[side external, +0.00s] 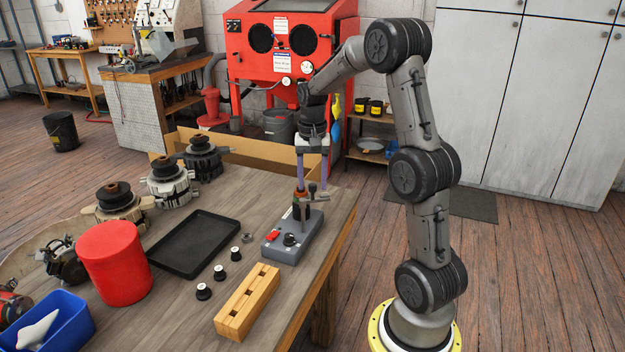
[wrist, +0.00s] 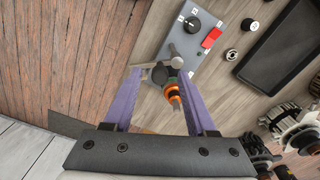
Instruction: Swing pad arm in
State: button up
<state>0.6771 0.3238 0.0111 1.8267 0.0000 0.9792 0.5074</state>
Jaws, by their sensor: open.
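A grey bench unit (side external: 292,240) stands at the table's right edge, with a red switch (side external: 272,236) and a black knob (side external: 290,240) on top. The wrist view also shows the unit (wrist: 204,55). An upright copper-and-dark piece (side external: 300,208) rises from its far end; from above, orange and green bands (wrist: 173,92) show. A small grey arm (wrist: 148,67), seemingly the pad arm, reaches sideways beside it. My gripper (side external: 313,187) points down just above these parts, its purple fingers apart. In the wrist view, my gripper (wrist: 160,77) has the banded piece and arm between its fingers; contact cannot be told.
A black tray (side external: 194,244), several small black-and-white parts (side external: 220,272), a slotted wooden block (side external: 247,301) and a red canister (side external: 115,263) lie to the left. Several alternators (side external: 168,184) line the back. A blue bin (side external: 50,328) is front left. Open floor lies beyond the right edge.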

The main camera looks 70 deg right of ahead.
grip_shut()
dwell(1.4)
